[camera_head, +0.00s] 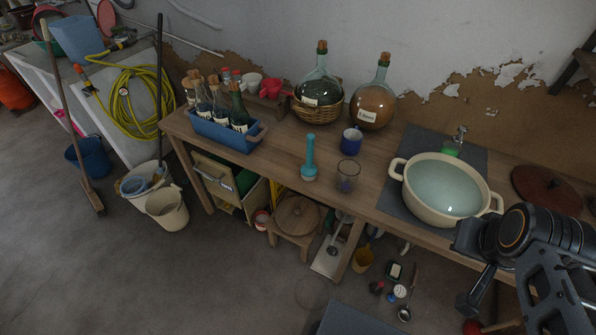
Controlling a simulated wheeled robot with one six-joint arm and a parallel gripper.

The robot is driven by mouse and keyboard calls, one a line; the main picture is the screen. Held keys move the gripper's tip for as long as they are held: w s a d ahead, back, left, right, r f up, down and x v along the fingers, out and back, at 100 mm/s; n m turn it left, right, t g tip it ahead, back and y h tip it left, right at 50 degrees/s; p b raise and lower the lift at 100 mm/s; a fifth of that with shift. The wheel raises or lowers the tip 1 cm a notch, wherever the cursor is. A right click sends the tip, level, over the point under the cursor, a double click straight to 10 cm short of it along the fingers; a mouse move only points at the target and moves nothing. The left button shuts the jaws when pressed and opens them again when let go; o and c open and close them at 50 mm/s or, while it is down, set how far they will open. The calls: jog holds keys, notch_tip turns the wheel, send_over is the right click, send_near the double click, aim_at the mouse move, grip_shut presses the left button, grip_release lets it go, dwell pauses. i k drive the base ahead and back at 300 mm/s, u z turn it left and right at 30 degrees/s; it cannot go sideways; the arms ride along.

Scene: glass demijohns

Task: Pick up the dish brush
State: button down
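A teal dish brush (309,158) stands upright on the wooden table, its handle up and its wider end on the tabletop near the front edge. A clear glass tumbler (347,176) stands to its right and a dark blue mug (351,141) behind it to the right. My dark arm shows at the lower right, in front of the table and well away from the brush. I cannot make out the two fingertips of my gripper or whether they are apart. Nothing covers the brush.
A blue bottle crate (226,136) is left of the brush. Two corked demijohns stand behind, one in a wicker basket (317,112). A large cream pot (433,210) sits on a grey mat to the right. A stool (297,214) and loose utensils lie below the table front.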

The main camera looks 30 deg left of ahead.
aim_at(308, 170)
jog(key=u, duration=0.2)
jog(key=i, duration=0.35)
jog(key=u, duration=1.2)
jog(key=k, duration=1.1)
jog(key=u, duration=1)
jog(key=i, duration=1.45)
jog(key=z, duration=0.95)
jog(key=i, duration=0.5)
jog(key=z, duration=0.55)
